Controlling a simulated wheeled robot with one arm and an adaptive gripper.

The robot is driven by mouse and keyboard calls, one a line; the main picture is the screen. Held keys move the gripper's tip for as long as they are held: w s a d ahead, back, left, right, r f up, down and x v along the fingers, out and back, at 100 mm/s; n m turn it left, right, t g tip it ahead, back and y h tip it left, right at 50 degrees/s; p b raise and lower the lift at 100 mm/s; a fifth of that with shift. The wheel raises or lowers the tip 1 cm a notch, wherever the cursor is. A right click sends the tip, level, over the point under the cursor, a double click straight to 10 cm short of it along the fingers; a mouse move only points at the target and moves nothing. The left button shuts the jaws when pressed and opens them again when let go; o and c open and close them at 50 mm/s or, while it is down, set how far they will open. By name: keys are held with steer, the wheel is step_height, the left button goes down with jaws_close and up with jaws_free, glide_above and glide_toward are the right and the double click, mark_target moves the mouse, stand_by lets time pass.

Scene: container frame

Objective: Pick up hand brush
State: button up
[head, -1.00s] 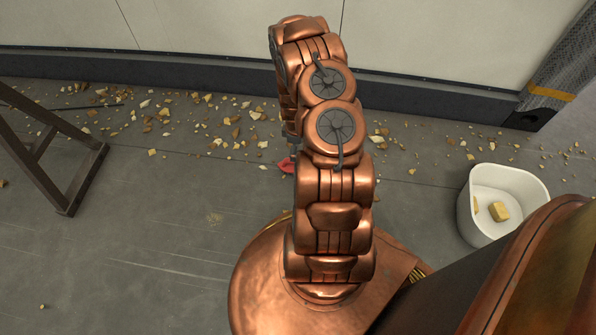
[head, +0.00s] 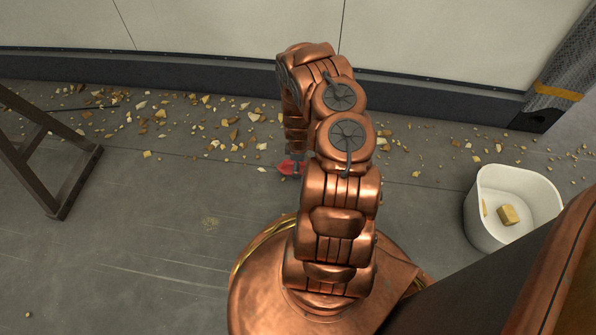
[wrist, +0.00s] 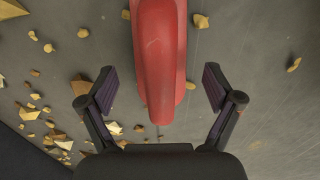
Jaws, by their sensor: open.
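The hand brush shows as a red, rounded handle (wrist: 160,60) in the wrist view, running down from the top edge between my fingers. Its far end is cut off by the frame, so I cannot see any bristles. In the head view a small red part of it (head: 290,168) shows on the floor beside my arm, which hides the rest. My gripper (wrist: 159,88) is open, one finger on each side of the handle, with a gap on both sides. Neither finger touches it in the wrist view. The gripper itself is hidden behind my arm in the head view.
Many yellowish chips (head: 232,134) lie scattered on the grey floor along the wall. A white bin (head: 483,222) with yellow pieces inside stands at the right. A dark metal frame (head: 75,180) stands at the left. The floor at lower left is mostly clear.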

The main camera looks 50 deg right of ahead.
steer(key=shift+f+b, duration=0.3)
steer(key=shift+f, duration=0.55)
steer(key=shift+r, duration=0.1)
steer(key=shift+c, duration=0.2)
steer(key=c, duration=1.4)
step_height(320, 180, up, 4)
steer(key=p, duration=0.3)
steer(key=shift+p, duration=0.3)
steer(key=a+p, duration=0.1)
steer(key=a, duration=0.1)
steer(key=a+p, duration=0.1)
steer(key=a, duration=0.1)
steer(key=a+p, duration=0.1)
steer(key=p, duration=0.1)
steer(key=shift+s+a+r, duration=0.2)
steer(key=shift+a+r, duration=0.05)
steer(key=shift+a, duration=0.15)
steer(key=shift+s+a+p, duration=0.15)
steer(key=shift+a+p, duration=0.8)
steer(key=shift+a, duration=0.45)
steer(key=shift+s+a+r+p, duration=0.15)
steer(key=shift+a+p, duration=0.05)
steer(key=shift+a, duration=1.65)
steer(key=shift+s+a+r+p, duration=0.1)
steer(key=shift+s+a+p, duration=0.05)
steer(key=shift+a, duration=1.7)
